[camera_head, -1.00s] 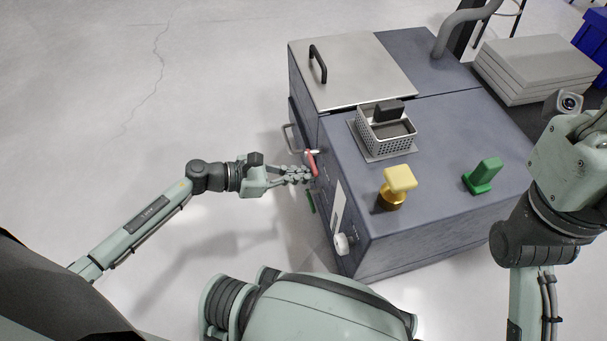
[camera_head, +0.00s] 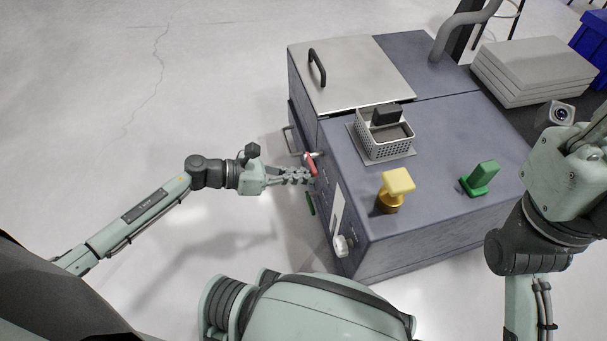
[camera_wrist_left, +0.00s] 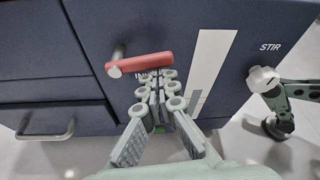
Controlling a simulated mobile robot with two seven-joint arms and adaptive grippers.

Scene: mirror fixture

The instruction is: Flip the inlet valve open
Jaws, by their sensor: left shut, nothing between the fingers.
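The inlet valve has a red lever (camera_head: 311,164) on the left-hand side face of the grey-blue cabinet (camera_head: 450,225). In the left wrist view the lever (camera_wrist_left: 145,62) lies nearly level, tilted slightly, with a metal pivot at its left end. A label below it is mostly hidden by the fingers; only its first letters show. My left gripper (camera_head: 309,176) is shut and empty. In the left wrist view its fingertips (camera_wrist_left: 161,78) are just below the lever's right half; I cannot tell whether they touch it. My right arm is at the right edge, its fingers out of view.
A drawer handle (camera_wrist_left: 46,128) is left of the fingers, and a white STIR knob (camera_wrist_left: 262,79) is to the right. Floor left of the cabinet is clear.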

